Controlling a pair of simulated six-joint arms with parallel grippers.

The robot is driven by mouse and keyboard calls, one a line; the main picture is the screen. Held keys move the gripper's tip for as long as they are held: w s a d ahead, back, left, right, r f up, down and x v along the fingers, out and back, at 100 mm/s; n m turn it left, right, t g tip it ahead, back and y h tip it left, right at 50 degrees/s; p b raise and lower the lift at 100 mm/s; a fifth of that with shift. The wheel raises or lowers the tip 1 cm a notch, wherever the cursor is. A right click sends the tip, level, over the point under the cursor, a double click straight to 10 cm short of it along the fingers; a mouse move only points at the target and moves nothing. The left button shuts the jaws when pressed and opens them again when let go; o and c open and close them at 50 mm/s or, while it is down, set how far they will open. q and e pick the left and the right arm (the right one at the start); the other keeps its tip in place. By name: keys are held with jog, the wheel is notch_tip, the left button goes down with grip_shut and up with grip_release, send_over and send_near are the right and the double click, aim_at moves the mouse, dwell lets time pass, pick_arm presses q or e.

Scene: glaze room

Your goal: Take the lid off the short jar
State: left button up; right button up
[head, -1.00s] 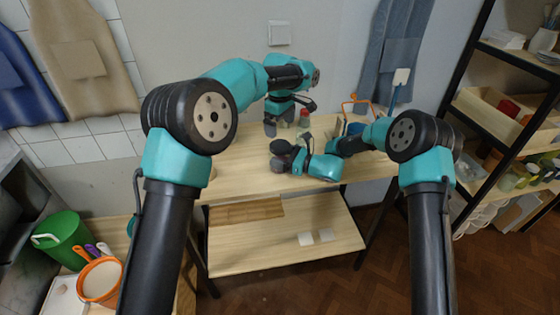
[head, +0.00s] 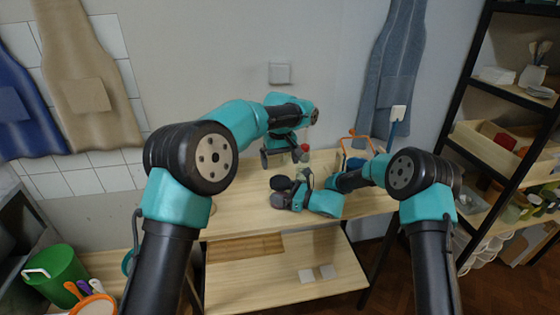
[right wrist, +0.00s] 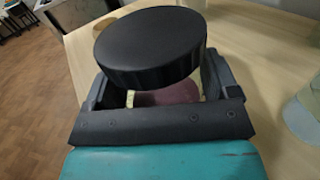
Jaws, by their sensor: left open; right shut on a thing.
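The short jar has a wide black lid (right wrist: 150,45) on it, large in the right wrist view. Its dark reddish body (right wrist: 168,95) shows under the lid, between the fingers of my right gripper (right wrist: 160,88). That gripper is shut on the jar body. In the head view the black lid (head: 279,183) shows small beside my right gripper (head: 284,198), low over the table. My left gripper (head: 278,160) is open and apart from the lid, farther back over the table. The jar body is mostly hidden in the head view.
A red-topped jar (head: 304,148) stands close beside my left gripper. An orange-handled caddy (head: 357,145) is at the table's right back, near my right forearm. A pale greenish object (right wrist: 305,112) is at the right wrist view's right edge. The table's left part is clear.

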pick_arm(q)
jog(key=m, duration=1.1)
jog(key=shift+m, duration=0.3)
jog(key=m, duration=3)
jog(key=shift+f, duration=0.1)
